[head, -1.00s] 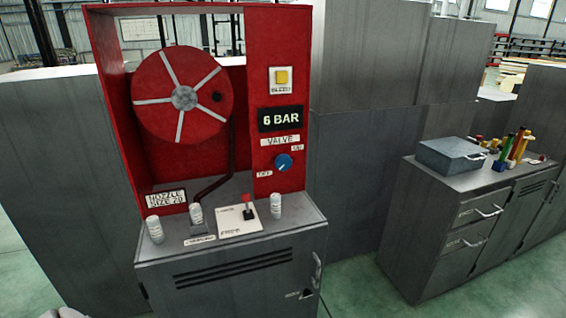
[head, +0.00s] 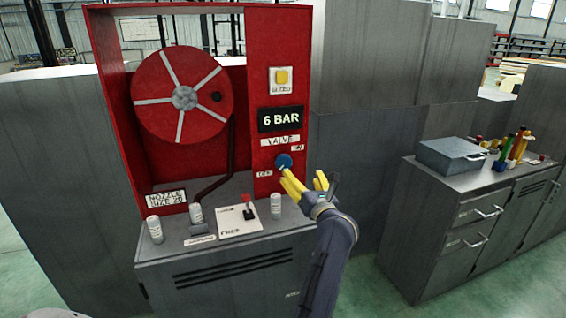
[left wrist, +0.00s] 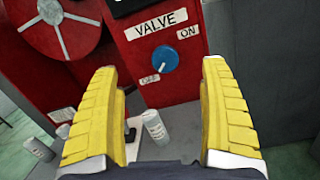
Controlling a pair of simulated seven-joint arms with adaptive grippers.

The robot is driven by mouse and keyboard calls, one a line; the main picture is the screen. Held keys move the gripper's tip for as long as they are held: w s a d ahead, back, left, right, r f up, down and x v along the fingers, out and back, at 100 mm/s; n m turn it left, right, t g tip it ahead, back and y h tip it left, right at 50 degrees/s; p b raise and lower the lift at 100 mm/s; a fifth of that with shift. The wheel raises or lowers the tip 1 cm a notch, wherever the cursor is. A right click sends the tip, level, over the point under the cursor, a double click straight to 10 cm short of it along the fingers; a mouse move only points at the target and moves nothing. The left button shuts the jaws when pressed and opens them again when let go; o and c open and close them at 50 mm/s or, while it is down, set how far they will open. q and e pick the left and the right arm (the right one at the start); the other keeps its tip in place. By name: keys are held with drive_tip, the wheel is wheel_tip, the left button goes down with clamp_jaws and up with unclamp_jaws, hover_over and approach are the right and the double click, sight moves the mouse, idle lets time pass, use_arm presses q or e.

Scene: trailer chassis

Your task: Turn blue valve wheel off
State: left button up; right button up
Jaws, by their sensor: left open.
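The blue valve wheel (head: 284,160) is a round knob on the red panel, under the VALVE label and the 6 BAR display. In the left wrist view the blue valve wheel (left wrist: 166,58) shows a white mark on its lower edge, near the OFF label (left wrist: 150,79). The ON label (left wrist: 188,32) is at its upper right. My left gripper (head: 303,178) is in front of the panel, just below and right of the wheel. Its yellow fingers are spread and empty. In the wrist view the wheel lies beyond and between the fingertips. My right gripper is not in view.
Below the panel, a grey cabinet top (head: 170,249) holds several white cylinders and a red-handled lever (head: 248,207). A red hose reel (head: 182,92) is left of the wheel. A grey bench (head: 440,240) with a box (head: 451,157) stands to the right.

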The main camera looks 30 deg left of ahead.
sight(285, 163)
use_arm(q)
drive_tip(key=shift+n+g+h, duration=0.5)
drive_tip(key=shift+n, duration=0.3)
drive_tip(key=x, duration=0.5)
drive_tip(key=f+x, duration=0.1)
drive_tip(key=x, duration=0.5)
drive_tip(key=f+x, duration=0.1)
drive_tip(key=x, duration=0.5)
drive_tip(key=shift+a+f, duration=0.2)
drive_tip(key=shift+a, duration=0.1)
drive_tip(key=c, duration=1.3)
